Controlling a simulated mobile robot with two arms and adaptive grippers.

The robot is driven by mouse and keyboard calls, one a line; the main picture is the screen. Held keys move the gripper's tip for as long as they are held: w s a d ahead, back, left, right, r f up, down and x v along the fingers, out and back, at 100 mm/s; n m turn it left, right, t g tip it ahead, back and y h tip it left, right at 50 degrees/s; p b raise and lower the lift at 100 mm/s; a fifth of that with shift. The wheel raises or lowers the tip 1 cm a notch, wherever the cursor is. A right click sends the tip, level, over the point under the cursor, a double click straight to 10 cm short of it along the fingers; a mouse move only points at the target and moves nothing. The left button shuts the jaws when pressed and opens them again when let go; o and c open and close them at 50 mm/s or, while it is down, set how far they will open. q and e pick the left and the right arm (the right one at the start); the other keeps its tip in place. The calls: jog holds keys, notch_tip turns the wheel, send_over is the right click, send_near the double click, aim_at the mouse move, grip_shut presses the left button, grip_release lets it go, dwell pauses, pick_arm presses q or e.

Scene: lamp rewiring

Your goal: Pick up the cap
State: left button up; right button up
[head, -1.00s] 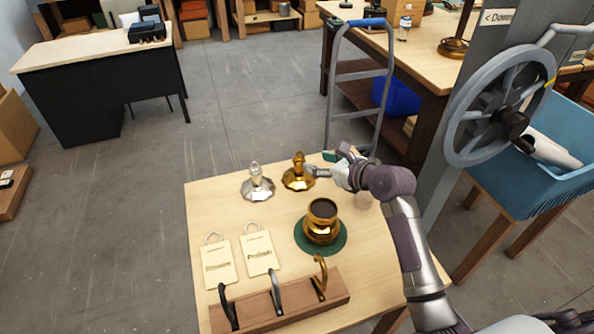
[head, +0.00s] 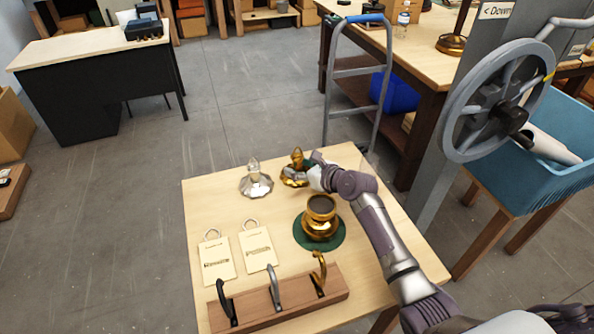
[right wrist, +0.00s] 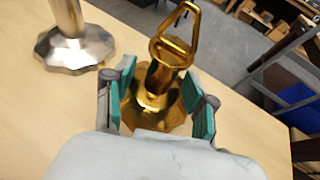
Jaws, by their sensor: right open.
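A gold cap (head: 297,158) with a faceted base and a loop on top stands upright at the back of the small table. In the right wrist view the gold cap (right wrist: 172,50) rises between the two teal-padded fingers of my right gripper (right wrist: 163,98). The fingers are open, one on each side of it, and I cannot tell whether either touches. In the head view my right gripper (head: 303,178) reaches it from the right and partly hides its base. A silver cap (head: 255,182) stands to its left, also partly visible in the right wrist view (right wrist: 74,45). My left gripper is out of view.
A gold lamp base (head: 320,228) sits on a green round mat (head: 337,241) in front of the gripper. Two paper tags (head: 217,262) lie at left, and a wooden rack (head: 270,312) with three hooks stands in front. A wheel (head: 498,100) is at right.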

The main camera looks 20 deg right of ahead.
jog(key=shift+s, duration=0.1)
jog(key=shift+c, duration=0.2)
grip_shut()
